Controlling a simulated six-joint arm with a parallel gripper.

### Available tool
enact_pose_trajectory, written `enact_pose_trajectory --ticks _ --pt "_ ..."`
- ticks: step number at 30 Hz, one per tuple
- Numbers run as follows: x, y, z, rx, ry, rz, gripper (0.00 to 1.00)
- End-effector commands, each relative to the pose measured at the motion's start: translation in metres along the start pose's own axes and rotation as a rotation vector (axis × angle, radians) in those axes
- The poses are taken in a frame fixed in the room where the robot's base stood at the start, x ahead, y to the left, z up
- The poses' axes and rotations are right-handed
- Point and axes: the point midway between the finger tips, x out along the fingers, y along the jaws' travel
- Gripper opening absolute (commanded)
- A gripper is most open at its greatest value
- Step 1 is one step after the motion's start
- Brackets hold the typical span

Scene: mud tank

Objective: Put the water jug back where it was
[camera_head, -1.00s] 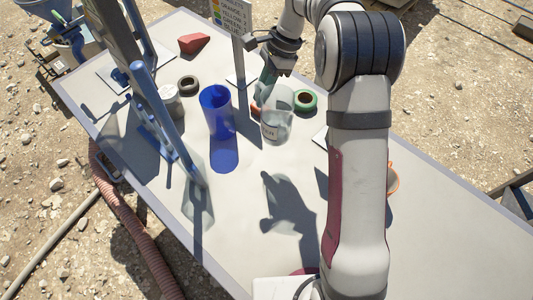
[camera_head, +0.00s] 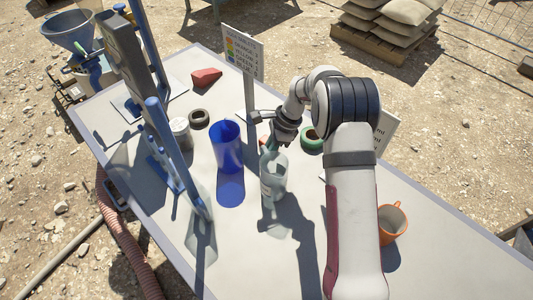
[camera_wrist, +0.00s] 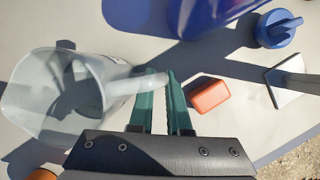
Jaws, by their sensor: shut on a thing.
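The water jug (camera_head: 272,182) is a clear, pale vessel in the middle of the table in the head view. It looks upright; its shadow begins close to its base, and I cannot tell if the base touches the table. My gripper (camera_head: 270,150) is at the jug's upper far side. In the wrist view the jug (camera_wrist: 50,95) is at left, with its handle reaching between the fingers of my gripper (camera_wrist: 162,90), which are shut on it. The spot where the jug stood before is not marked in view.
A blue cylinder (camera_head: 227,148) stands just left of the jug. A signpost (camera_head: 249,95) and a green ring (camera_head: 312,139) are behind it. An orange mug (camera_head: 392,222) stands right, and a blue stand (camera_head: 165,130) left. The front middle of the table is clear.

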Motion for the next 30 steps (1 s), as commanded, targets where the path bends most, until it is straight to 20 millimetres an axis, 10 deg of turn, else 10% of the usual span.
enact_pose_trajectory --ticks 7,17,30 --pt "0.002 0.000 -0.001 0.000 0.000 0.001 0.45" --pt "-0.006 0.000 0.001 0.000 -0.001 -0.001 0.45" --pt "-0.112 -0.001 0.000 -0.001 0.001 -0.001 0.45"
